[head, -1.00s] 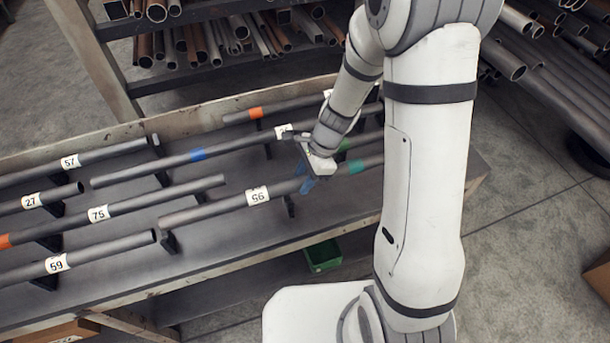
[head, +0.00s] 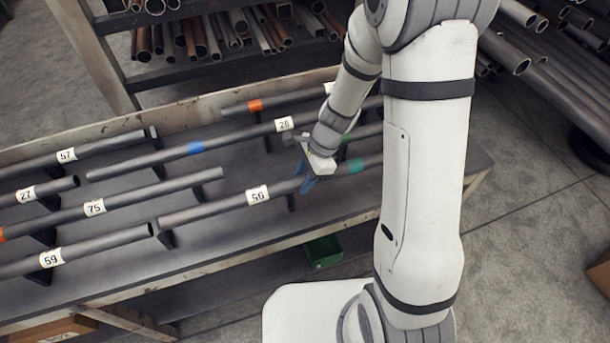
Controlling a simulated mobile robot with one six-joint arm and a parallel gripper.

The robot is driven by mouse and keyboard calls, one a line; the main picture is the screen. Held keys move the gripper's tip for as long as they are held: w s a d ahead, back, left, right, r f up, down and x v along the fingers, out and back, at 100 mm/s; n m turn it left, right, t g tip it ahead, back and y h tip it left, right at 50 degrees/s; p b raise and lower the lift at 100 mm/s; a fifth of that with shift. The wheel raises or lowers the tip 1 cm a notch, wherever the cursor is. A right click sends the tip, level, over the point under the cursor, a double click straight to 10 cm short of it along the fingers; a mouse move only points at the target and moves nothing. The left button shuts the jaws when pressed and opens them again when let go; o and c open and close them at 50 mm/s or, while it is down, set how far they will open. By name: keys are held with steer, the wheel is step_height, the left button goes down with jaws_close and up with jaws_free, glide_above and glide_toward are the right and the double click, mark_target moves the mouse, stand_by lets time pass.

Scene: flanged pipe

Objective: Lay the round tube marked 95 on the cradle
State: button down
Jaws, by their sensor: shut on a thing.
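A dark grey round tube with a white tag (head: 257,195) lies along the near middle of the bench. Its tag reads 56 as pictured, which reads 95 upside down. A green band (head: 355,166) is on its right part. My gripper (head: 308,184), with blue fingers, is shut on this tube to the right of the tag. The tube's right end is hidden behind my arm. Black supports (head: 166,239) are under or beside it; I cannot tell if it touches them. I cannot pick out a separate cradle.
Close by lie tubes tagged 59 (head: 51,259), 75 (head: 94,207), 27 (head: 26,195), 57 (head: 66,155) and 28 (head: 284,124). A raised board (head: 180,113) edges the bench's back. A green bin (head: 323,252) sits below the front edge. Racks of pipes stand behind.

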steer(key=shift+f+b, duration=0.45)
steer(key=shift+f, duration=0.1)
stand_by(0.4)
steer(key=c, duration=0.9)
jaws_free()
steer(key=v, duration=0.7)
steer(key=shift+w+d+r+p, duration=0.1)
steer(key=shift+d+r+p, duration=0.05)
steer(key=shift+r+p, duration=0.25)
steer(key=shift+d+r, duration=0.15)
steer(key=shift+r, duration=0.2)
steer(key=s+d+r+n+t+h, duration=0.4)
steer(key=s+d+r+n, duration=0.5)
steer(key=s+r+n, duration=0.4)
steer(key=shift+s+r+n, duration=0.2)
steer(key=shift+r+n, duration=0.3)
steer(key=shift+n, duration=0.4)
